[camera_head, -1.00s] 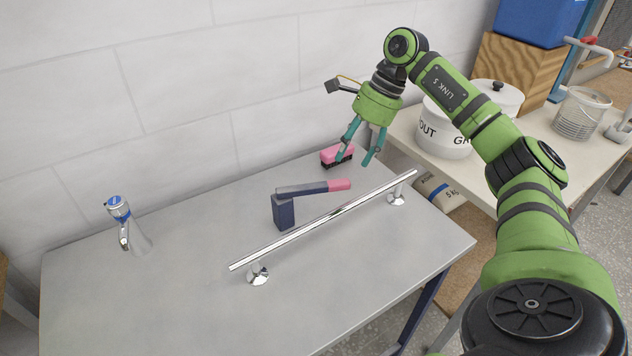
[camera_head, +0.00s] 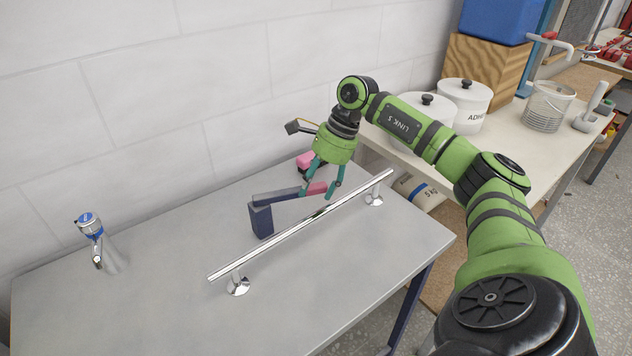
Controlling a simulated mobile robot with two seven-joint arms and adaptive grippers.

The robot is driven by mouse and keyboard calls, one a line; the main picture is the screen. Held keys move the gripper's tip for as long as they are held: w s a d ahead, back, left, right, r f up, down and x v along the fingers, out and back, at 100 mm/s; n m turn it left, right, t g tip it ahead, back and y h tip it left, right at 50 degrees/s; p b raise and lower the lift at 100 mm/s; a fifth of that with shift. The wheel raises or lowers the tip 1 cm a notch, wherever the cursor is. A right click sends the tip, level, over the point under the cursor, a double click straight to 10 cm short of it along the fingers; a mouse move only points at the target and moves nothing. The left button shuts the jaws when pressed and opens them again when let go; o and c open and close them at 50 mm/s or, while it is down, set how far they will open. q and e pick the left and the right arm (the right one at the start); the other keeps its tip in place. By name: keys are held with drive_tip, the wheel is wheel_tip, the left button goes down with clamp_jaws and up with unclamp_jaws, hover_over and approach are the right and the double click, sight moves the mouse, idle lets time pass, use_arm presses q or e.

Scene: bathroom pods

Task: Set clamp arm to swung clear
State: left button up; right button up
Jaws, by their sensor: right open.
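The clamp arm (camera_head: 277,197) is a dark blue bar with a pink end (camera_head: 316,188), sitting on a dark blue upright block (camera_head: 261,220) on the grey table. The bar points right, toward the chrome rail. My right gripper (camera_head: 320,194) is open and points down at the pink end, with one teal finger on each side of it in the picture. I cannot tell whether the fingers touch it. My left gripper is not in view.
A chrome rail (camera_head: 290,231) on two round feet stands just in front of the clamp arm. A chrome tap (camera_head: 96,243) stands at left. The front of the grey table (camera_head: 150,315) is clear.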

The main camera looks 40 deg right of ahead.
drive_tip(key=c, duration=0.8)
clamp_jaws()
use_arm(q)
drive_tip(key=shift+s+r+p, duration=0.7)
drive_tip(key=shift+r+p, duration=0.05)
drive_tip(key=shift+p, duration=0.05)
use_arm(e)
drive_tip(key=w+n, duration=0.1)
drive_tip(key=w+d+n+g, duration=0.1)
drive_tip(key=w, duration=0.1)
drive_tip(key=w+n, duration=0.1)
drive_tip(key=n, duration=0.1)
drive_tip(key=shift+w+d+r+g, duration=0.1)
drive_tip(key=shift+w+d+g, duration=0.05)
drive_tip(key=shift+d+g, duration=0.15)
drive_tip(key=o, duration=0.8)
unclamp_jaws()
drive_tip(key=shift+w, duration=0.1)
